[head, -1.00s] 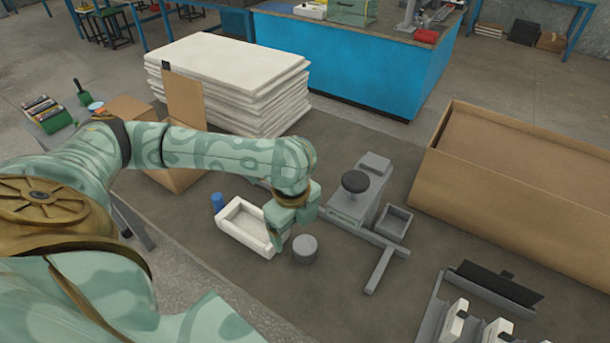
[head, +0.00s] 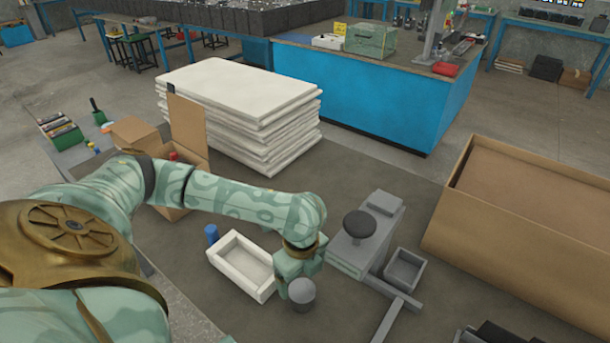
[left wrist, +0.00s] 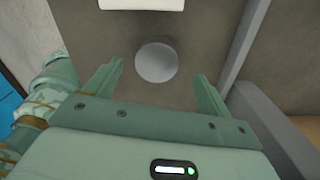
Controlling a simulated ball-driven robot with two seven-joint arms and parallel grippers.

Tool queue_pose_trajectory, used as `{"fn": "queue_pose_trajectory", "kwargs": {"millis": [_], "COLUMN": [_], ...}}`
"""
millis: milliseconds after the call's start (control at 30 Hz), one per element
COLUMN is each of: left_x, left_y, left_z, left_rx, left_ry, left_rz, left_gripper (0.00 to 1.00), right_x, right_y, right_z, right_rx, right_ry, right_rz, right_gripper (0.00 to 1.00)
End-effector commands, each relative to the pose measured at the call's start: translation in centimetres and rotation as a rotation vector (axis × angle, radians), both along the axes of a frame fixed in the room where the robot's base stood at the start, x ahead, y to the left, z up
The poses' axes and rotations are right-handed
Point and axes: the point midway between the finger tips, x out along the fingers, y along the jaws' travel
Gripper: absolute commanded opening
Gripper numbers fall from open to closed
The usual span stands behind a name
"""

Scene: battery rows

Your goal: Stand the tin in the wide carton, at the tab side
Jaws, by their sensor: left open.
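The tin appears to be the short grey cylinder (head: 302,294), upright on the dark mat. It also shows as a grey disc in the left wrist view (left wrist: 156,63). My left gripper (head: 299,272) is just behind it, pointing down. In the left wrist view its open fingers (left wrist: 157,74) lie either side of the tin's outline, apart from it; the height gap cannot be told. A large, wide brown carton (head: 500,238) stands at the right. A smaller carton (head: 133,130) stands at the left, with a raised flap bearing a dark tab (head: 171,88). My right gripper is not visible.
A white tray (head: 225,262) lies left of the tin, with a blue cylinder (head: 211,234) beside it. A grey fixture with a dark round knob (head: 360,224) and a small grey bin (head: 404,270) stand right. White stacked sheets (head: 240,95) stand behind.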

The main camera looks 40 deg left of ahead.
Motion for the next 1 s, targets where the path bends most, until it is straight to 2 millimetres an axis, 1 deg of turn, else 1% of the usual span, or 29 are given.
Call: {"fn": "queue_pose_trajectory", "kwargs": {"millis": [33,167,267,400,500,567,733,767,800,867,900,967,1000], "left_x": [-0.1,-0.1,-0.1,-0.3,-0.3,-0.3,-0.3,-0.3,-0.3,-0.3,-0.3,-0.3,-0.2], "left_y": [0.0,0.0,0.0,0.0,0.0,0.0,0.0,0.0,0.0,0.0,0.0,0.0,0.0], "left_z": [-0.8,-1.4,-2.4,-4.9,-6.3,-6.6,-6.3,-6.3,-6.3,-6.3,-6.3,-6.3,-6.3], "left_rx": [-0.001,0.000,0.000,0.000,0.000,0.000,0.000,0.000,0.000,0.000,0.000,0.000,0.000], "left_ry": [0.003,0.001,0.002,0.005,0.003,0.002,-0.001,-0.001,-0.001,-0.001,-0.001,-0.001,-0.002], "left_rz": [0.000,0.000,0.000,0.001,0.001,0.000,0.000,0.000,0.000,0.000,0.000,0.000,0.000], "left_gripper": [0.83,0.83,0.83,0.83,0.83,0.83,0.83,0.80,0.69,0.52,0.41,0.25,0.20], "right_x": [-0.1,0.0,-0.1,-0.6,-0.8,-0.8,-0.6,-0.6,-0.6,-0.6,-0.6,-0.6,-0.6], "right_y": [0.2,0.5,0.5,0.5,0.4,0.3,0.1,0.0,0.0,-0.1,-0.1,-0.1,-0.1], "right_z": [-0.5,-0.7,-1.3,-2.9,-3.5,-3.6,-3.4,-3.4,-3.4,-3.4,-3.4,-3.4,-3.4], "right_rx": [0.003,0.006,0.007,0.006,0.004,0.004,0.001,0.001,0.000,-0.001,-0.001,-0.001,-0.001], "right_ry": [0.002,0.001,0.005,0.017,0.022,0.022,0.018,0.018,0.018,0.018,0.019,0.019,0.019], "right_rz": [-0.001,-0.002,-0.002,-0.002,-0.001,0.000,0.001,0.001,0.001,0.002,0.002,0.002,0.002], "right_gripper": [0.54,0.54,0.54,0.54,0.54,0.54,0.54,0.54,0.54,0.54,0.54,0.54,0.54]}}
